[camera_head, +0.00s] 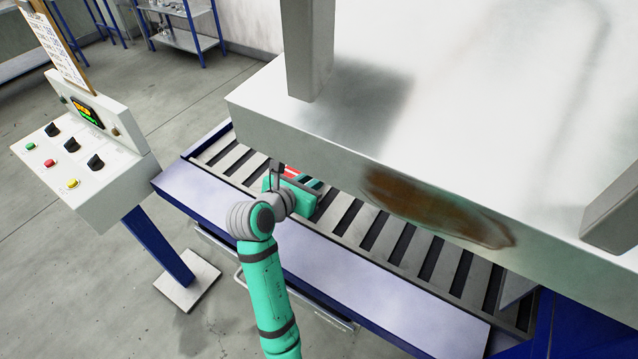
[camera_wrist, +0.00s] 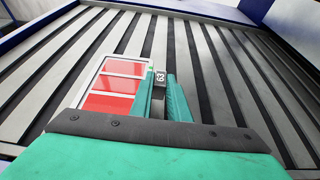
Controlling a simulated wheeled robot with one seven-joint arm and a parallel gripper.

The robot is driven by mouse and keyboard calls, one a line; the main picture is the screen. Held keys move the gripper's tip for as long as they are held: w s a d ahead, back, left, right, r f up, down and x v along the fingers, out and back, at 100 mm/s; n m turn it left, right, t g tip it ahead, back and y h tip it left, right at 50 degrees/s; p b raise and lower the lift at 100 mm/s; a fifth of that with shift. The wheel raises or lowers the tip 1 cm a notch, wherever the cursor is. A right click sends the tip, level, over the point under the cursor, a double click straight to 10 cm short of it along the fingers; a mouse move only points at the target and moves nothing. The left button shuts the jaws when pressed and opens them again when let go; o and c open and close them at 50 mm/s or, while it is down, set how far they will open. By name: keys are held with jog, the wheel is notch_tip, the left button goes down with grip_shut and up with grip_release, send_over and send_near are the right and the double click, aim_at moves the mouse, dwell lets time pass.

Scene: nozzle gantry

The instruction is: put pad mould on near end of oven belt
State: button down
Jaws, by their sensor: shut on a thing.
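The pad mould (camera_wrist: 116,82) is a pale-framed tray with red panels. In the head view its red top (camera_head: 291,171) shows just beyond my gripper, which partly hides it. My gripper (camera_wrist: 161,97) is shut on the mould's dark tab marked 63, at the mould's right side in the wrist view. The oven belt (camera_head: 345,215) is a run of pale slats with dark gaps, and the mould is over its left part in the head view, low at the slats. I cannot tell whether the mould touches them.
A large pale oven hood (camera_head: 300,135) with a rusty patch overhangs the belt's far side, close beyond my gripper. A blue-edged side ledge (camera_head: 230,205) runs along the front. A control panel (camera_head: 85,160) stands at left. Slats left of the mould are bare.

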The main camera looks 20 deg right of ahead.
jog(key=shift+w+d+f, duration=0.1)
jog(key=shift+f, duration=0.8)
jog(key=shift+w+d+f, duration=0.1)
jog(key=shift+f, duration=0.75)
jog(key=shift+f, duration=0.15)
jog(key=c, duration=1.7)
grip_release()
jog(key=v, duration=1.2)
